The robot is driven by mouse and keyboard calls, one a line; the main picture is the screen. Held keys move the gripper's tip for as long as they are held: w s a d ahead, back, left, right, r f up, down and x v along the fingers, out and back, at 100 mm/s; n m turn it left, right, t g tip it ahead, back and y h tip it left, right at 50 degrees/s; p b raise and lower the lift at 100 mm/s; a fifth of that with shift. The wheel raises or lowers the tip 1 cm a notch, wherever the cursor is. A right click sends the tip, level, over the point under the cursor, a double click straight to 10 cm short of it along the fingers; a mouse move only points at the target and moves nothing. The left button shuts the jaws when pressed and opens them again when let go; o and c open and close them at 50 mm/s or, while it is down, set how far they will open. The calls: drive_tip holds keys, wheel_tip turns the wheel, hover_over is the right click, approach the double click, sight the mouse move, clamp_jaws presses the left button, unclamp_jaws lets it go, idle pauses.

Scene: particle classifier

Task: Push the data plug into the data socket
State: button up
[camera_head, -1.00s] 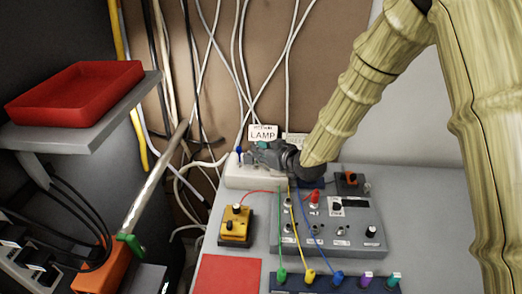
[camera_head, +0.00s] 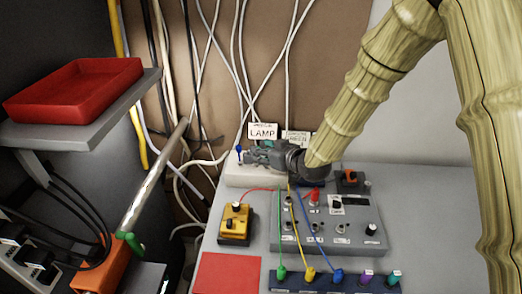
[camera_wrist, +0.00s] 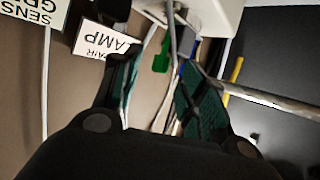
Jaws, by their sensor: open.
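My gripper (camera_head: 250,154) is open and points left over the white block (camera_head: 236,176) at the back of the bench, in front of the LAMP card (camera_head: 263,131). A small blue plug (camera_head: 239,150) stands at the block's left end, just beyond my fingertips. In the wrist view my two teal-padded fingers (camera_wrist: 160,75) are apart. A blue plug (camera_wrist: 188,52) and a green piece (camera_wrist: 161,54) lie beyond them, by the white block (camera_wrist: 212,14). I see no hold on either. I cannot tell which piece is the data plug or which opening is the data socket.
A grey panel (camera_head: 348,241) with knobs and a yellow box (camera_head: 235,223) stand on the bench. Coloured leads run to a dark blue strip (camera_head: 310,284). White cables hang behind. A red tray (camera_head: 75,92) on a shelf and a metal rod (camera_head: 156,183) are at left.

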drive_tip(key=v, duration=1)
drive_tip(key=shift+s+d+r, duration=0.1)
drive_tip(key=shift+r, duration=0.05)
